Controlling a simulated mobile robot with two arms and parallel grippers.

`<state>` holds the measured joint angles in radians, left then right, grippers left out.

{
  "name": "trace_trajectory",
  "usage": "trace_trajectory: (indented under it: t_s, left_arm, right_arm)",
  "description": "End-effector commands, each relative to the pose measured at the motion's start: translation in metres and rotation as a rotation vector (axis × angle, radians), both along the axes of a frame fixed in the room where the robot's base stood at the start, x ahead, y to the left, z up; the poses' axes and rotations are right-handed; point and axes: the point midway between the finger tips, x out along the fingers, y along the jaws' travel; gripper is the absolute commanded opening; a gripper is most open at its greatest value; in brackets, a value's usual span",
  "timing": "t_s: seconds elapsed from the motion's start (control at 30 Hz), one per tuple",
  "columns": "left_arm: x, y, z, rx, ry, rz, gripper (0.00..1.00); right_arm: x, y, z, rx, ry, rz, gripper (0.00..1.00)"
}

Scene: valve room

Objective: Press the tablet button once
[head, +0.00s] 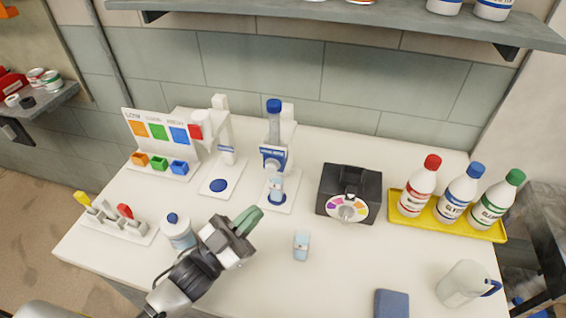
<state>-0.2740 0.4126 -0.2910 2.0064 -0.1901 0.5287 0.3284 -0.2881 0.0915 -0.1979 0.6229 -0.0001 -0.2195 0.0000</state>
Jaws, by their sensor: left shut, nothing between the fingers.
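I cannot tell for sure which thing is the tablet button. A white dispenser (224,135) with a red part at its top left has a round blue disc (219,186) on its base. To its right, a second white dispenser (289,132) holds a blue-capped bottle (274,116), with a small bottle (277,187) at its base. My left gripper (247,220) is shut and empty, above the table in front of these dispensers, apart from both. Its green fingertips point up and right. My right gripper is not in view.
A white blue-lidded jar (179,232) stands close left of my left gripper. A small pale-blue bottle (301,246) stands to its right. A black box with a coloured dial (348,192), a yellow tray (481,231) with bottles, a mug (461,284) and a blue block (391,304) are farther right.

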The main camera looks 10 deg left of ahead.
Motion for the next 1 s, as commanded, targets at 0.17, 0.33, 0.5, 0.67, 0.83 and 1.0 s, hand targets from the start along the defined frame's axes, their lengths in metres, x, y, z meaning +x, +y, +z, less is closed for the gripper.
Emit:
trace_trajectory:
  t_s: [0.17,0.33,0.5,0.67,0.83,1.0]
  left_arm:
    - [0.0,0.0,0.0,0.001,0.001,0.0,0.0]
    - [0.004,0.0,-0.001,0.001,-0.001,0.0,0.0]
    - [0.022,-0.001,-0.001,0.001,-0.002,0.001,0.0]
    - [0.046,-0.002,-0.002,0.001,-0.002,0.001,0.0]
    - [0.068,-0.003,-0.001,0.001,-0.001,0.0,0.0]
    - [0.082,-0.003,-0.001,0.0,0.0,0.0,0.0]
  right_arm:
    - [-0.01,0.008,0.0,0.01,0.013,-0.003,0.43]
    - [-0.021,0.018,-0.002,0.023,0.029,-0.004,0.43]
    - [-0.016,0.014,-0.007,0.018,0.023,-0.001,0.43]
    - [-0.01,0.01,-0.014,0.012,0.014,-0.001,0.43]
    - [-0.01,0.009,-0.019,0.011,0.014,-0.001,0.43]
    - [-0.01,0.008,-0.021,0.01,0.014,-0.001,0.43]
